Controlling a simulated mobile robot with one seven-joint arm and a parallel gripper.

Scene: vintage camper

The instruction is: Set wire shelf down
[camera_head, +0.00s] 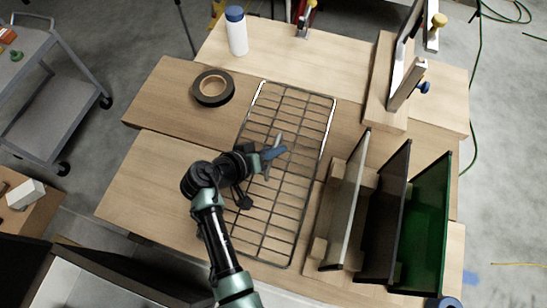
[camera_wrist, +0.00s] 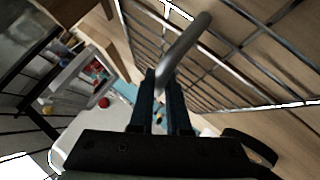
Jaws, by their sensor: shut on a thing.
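The wire shelf (camera_head: 328,127) is a dark rectangular grid with a bright, shiny rim at its far end. In the head view it spans the middle of the wooden worktop (camera_head: 160,205). My gripper (camera_head: 273,153) is over the middle of the grid and hides some of its wires. In the wrist view my gripper (camera_wrist: 164,88) is shut on a thick metal rod of the wire shelf (camera_wrist: 187,48), with the grid stretching to the right. I cannot tell whether the shelf touches the worktop or is held just above it.
A black tape roll (camera_head: 213,87) lies left of the shelf's far end. A white bottle with a blue cap (camera_head: 237,34) stands behind. Upright panels (camera_head: 385,215) in a wooden rack stand close to the shelf's right side. The worktop's left part is clear.

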